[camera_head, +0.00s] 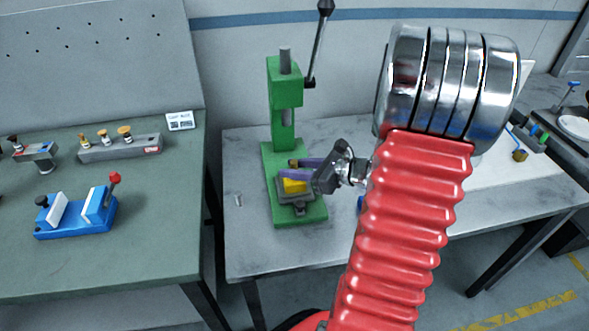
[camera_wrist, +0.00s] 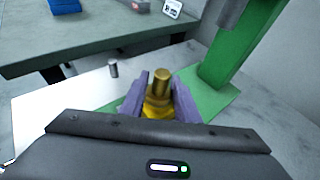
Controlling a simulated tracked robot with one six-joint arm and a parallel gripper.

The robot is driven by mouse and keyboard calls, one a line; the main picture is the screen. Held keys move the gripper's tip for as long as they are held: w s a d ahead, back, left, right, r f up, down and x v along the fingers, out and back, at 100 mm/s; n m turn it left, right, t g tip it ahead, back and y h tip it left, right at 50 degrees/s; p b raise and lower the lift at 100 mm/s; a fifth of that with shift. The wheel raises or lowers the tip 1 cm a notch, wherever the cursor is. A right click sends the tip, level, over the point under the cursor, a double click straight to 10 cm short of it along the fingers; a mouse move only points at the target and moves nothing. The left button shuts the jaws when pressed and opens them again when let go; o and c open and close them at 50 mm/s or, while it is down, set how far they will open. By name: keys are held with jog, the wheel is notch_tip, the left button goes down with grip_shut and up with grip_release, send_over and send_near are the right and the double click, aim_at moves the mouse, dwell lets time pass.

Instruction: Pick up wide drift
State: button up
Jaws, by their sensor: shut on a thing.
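My gripper (camera_head: 298,168) has purple fingers and is shut on a stepped brass piece at the green press. In the wrist view the fingers (camera_wrist: 160,95) close on both sides of this brass drift (camera_wrist: 160,80); its narrow end points up and its lower part is hidden. I cannot tell if it is the wide drift. A rack (camera_head: 118,150) on the left bench holds several brass-topped drifts, and the rightmost one (camera_head: 124,131) has the widest head. A yellow part (camera_head: 294,186) sits below my fingers on the press.
The green press (camera_head: 285,84) has a tall column and a raised lever (camera_head: 319,45). A small grey pin (camera_head: 238,200) stands on the grey table left of it. A blue fixture (camera_head: 78,213) with a red knob is on the left bench. The table's front left is clear.

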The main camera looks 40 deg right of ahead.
aim_at(294, 162)
jog(key=shift+r, duration=0.1)
notch_tip(294, 162, up, 10)
jog(key=shift+f, duration=0.1)
dwell(0.5)
dwell(0.5)
